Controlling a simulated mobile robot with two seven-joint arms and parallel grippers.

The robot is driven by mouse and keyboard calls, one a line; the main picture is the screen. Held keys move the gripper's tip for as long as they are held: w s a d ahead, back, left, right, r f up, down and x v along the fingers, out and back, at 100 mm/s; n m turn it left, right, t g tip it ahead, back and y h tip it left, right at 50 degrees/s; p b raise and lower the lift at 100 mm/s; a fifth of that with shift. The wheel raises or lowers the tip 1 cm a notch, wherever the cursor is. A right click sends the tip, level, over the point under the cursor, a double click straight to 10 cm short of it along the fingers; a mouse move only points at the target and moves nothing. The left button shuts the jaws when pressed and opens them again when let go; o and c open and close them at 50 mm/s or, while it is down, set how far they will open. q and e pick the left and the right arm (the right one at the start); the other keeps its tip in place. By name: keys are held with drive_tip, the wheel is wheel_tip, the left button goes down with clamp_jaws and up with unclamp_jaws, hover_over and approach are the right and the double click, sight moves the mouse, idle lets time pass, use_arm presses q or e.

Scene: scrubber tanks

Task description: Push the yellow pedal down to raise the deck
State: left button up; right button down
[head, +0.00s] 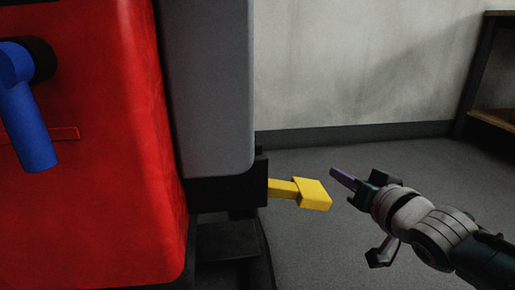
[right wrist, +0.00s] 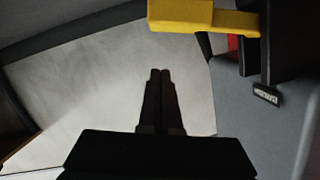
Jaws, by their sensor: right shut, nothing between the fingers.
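The yellow pedal (head: 312,194) sticks out to the right from the black lower part of the machine in the head view. It also shows at the top of the right wrist view (right wrist: 182,16). My right gripper (head: 334,172) is shut and empty. In the head view its fingertips appear just right of the pedal and slightly higher in the picture, with a small gap between. In the right wrist view the closed fingers (right wrist: 160,76) point up the picture, below the pedal and apart from it. My left gripper is not in view.
The machine has a red body (head: 110,150) and a grey tank (head: 210,90), with a blue handle (head: 30,125) at the left. A shelf unit (head: 490,70) stands at the far right by the pale wall (head: 350,65). The grey floor (head: 330,245) around the pedal is clear.

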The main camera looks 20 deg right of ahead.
use_arm(q)
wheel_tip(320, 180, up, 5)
drive_tip(key=p, duration=0.3)
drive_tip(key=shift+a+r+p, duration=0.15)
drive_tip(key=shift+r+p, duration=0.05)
drive_tip(key=shift+p, duration=0.2)
use_arm(e)
drive_tip(key=v, duration=0.7)
drive_tip(key=shift+s+a, duration=0.25)
drive_tip(key=shift+s, duration=0.1)
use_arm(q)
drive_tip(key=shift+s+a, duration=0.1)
use_arm(e)
drive_tip(key=shift+a, duration=0.1)
